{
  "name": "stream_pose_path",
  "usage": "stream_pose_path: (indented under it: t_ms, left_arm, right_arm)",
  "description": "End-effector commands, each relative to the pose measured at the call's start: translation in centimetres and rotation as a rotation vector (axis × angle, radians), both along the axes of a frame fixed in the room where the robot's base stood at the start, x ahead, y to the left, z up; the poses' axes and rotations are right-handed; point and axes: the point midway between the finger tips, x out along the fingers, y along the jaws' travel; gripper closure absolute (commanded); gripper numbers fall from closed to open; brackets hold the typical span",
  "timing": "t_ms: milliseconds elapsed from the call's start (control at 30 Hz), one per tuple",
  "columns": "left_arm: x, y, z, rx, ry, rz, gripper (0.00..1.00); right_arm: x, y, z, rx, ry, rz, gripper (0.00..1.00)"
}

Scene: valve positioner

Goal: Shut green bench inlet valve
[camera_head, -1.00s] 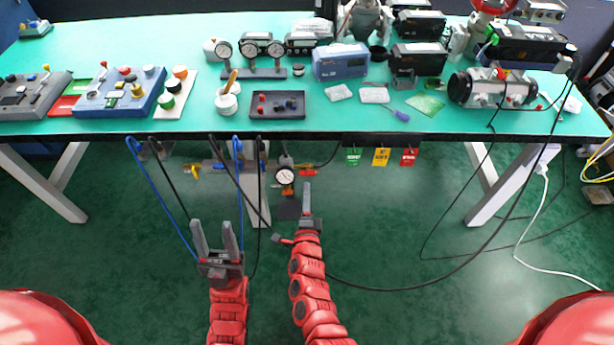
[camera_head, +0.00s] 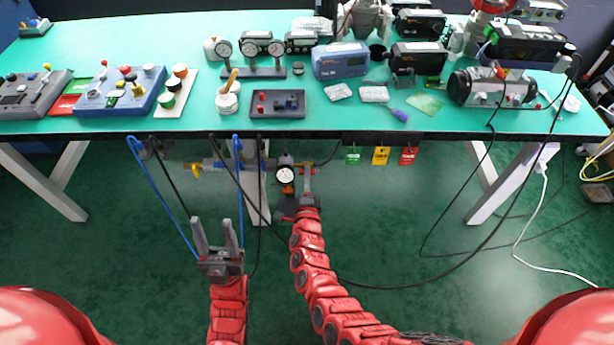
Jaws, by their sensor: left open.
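Under the front edge of the green-topped bench (camera_head: 420,125) runs a pipe assembly (camera_head: 215,163) with a round pressure gauge (camera_head: 285,174). A yellow valve handle (camera_head: 194,168) is at its left end. A small orange part (camera_head: 304,164) shows just right of the gauge. I cannot tell for sure which of these is the inlet valve. My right gripper (camera_head: 308,172) is right beside the gauge, at the orange part, and partly hides it. I see its fingers edge-on, and contact is unclear. My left gripper (camera_head: 218,236) is open and empty, lower and left of the gauge.
Blue hoses (camera_head: 160,198) and black cables hang between my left gripper and the bench. Green, yellow and red tags (camera_head: 380,156) hang from the bench edge to the right. A black cable (camera_head: 440,262) loops over the floor; the floor at right is mostly open.

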Motion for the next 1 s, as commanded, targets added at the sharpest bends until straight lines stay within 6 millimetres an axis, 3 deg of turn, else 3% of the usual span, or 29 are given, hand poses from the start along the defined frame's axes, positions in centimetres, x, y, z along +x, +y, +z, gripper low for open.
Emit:
stream_pose_path:
  t_ms: [100,567,1000]
  left_arm:
    - [0.00,0.00,0.00,0.000,0.000,0.000,0.50]
    - [0.00,0.00,-0.01,0.000,0.000,0.000,0.50]
    - [0.00,0.00,0.04,0.000,0.000,0.000,0.50]
  right_arm:
    - [0.00,0.01,0.01,0.000,0.000,0.000,1.00]
    - [-0.02,0.02,-0.02,-0.023,0.001,0.001,1.00]
    - [-0.02,-0.01,0.03,-0.307,0.000,0.000,1.00]
